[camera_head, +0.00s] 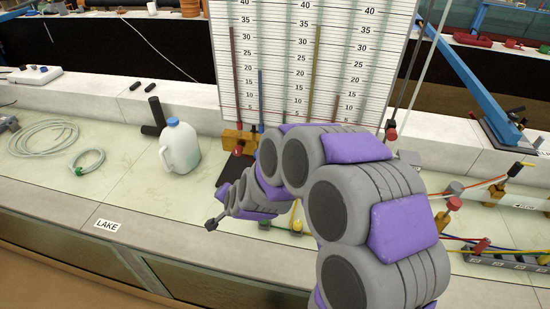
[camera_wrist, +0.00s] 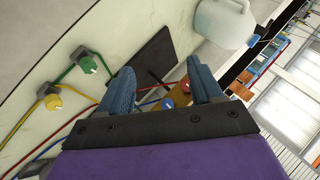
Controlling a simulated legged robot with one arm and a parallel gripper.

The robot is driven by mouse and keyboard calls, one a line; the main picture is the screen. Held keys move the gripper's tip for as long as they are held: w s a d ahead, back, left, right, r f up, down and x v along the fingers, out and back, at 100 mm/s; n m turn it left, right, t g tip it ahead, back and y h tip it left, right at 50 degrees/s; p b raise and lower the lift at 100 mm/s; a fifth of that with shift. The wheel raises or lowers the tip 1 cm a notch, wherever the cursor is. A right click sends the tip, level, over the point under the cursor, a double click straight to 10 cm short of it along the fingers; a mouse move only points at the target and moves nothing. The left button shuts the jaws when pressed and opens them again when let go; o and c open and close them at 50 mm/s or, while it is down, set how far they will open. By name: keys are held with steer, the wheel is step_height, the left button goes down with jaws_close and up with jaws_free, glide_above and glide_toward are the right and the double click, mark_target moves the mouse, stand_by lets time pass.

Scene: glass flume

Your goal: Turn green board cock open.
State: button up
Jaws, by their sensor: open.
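The green cock (camera_wrist: 88,65) shows in the wrist view as a round green knob on a dark fitting with a green tube. It is left of my gripper (camera_wrist: 162,84), clear of both fingers. The fingers are spread apart with nothing held between them. A yellow cock (camera_wrist: 53,102) sits further left on a yellow tube. Blue (camera_wrist: 167,103) and red (camera_wrist: 184,86) knobs on a brass-coloured block show beyond and between the fingers. In the head view my gripper (camera_head: 212,223) is low over the bench, left of the yellow cock (camera_head: 297,226); my arm hides part of this area.
The scaled board (camera_head: 308,55) stands behind my arm. A white jug (camera_head: 180,146) stands left of it, with coiled hoses (camera_head: 44,137) further left. A row of tubes and valves (camera_head: 481,246) lies at the right. The bench front near the LAKE label (camera_head: 107,225) is clear.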

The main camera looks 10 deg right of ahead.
steer(key=w+d+f+m+t+h+p, duration=0.4)
steer(key=w+d+f+m+t+h, duration=0.1)
steer(key=w+d+f+m, duration=0.15)
steer(key=s+d+m+t+h+p, duration=0.1)
steer(key=s+d+t+h+p, duration=0.2)
steer(key=d, duration=0.4)
steer(key=shift+h, duration=0.8)
steer(key=x, duration=0.6)
steer(key=a+b+x, duration=0.1)
steer(key=x, duration=1)
steer(key=shift+w+r+b, duration=0.3)
steer(key=shift+w+b, duration=0.1)
steer(key=shift+w, duration=0.25)
steer(key=shift+w+d, duration=0.1)
steer(key=shift+d, duration=0.35)
steer(key=shift+a, duration=0.4)
steer(key=c, duration=0.6)
steer(key=shift+d, duration=0.15)
steer(key=c, duration=0.4)
